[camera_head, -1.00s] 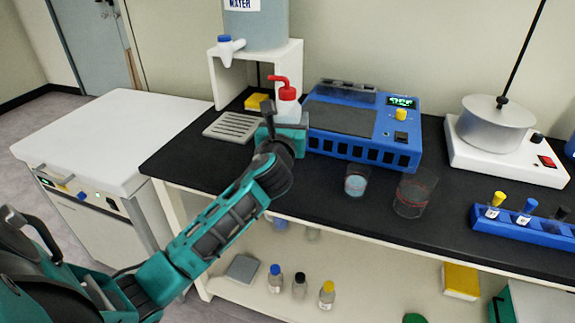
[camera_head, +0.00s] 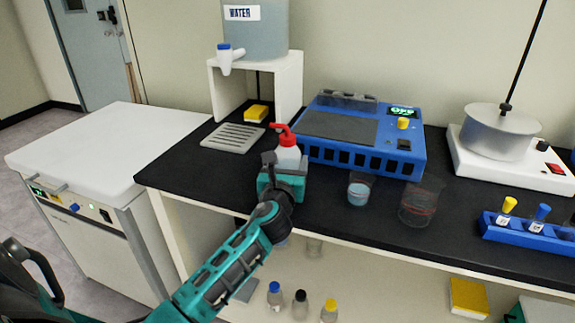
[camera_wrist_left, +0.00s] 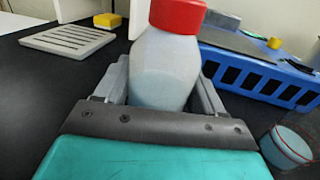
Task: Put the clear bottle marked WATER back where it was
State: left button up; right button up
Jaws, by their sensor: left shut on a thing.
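A clear squeeze bottle (camera_head: 288,158) with a red cap and bent red spout is upright in my left gripper (camera_head: 283,176). In the left wrist view the bottle (camera_wrist_left: 165,70) stands between the two fingers, which press its sides, with pale liquid inside. No WATER label shows on its visible side. Its base is hidden by the gripper, so I cannot tell whether it touches the black bench top (camera_head: 330,210). It is just in front of the left end of the blue device. My right gripper is not in view.
The blue device (camera_head: 350,152) is behind the bottle, and a slotted tray (camera_head: 233,138) is at left. A tank labelled WATER (camera_head: 256,35) stands on a white stand (camera_head: 288,85). Two beakers (camera_head: 360,192) (camera_head: 420,207) are to the right. Clear bench lies left of the gripper.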

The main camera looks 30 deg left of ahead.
pick_arm(q)
jog(key=shift+f, duration=0.15)
jog(key=o, duration=1.2)
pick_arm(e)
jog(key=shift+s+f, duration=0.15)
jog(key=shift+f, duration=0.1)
pick_arm(q)
jog(key=shift+o, duration=0.2)
jog(key=shift+r, duration=0.2)
jog(key=p+v, duration=0.1)
jog(key=v, duration=1.1)
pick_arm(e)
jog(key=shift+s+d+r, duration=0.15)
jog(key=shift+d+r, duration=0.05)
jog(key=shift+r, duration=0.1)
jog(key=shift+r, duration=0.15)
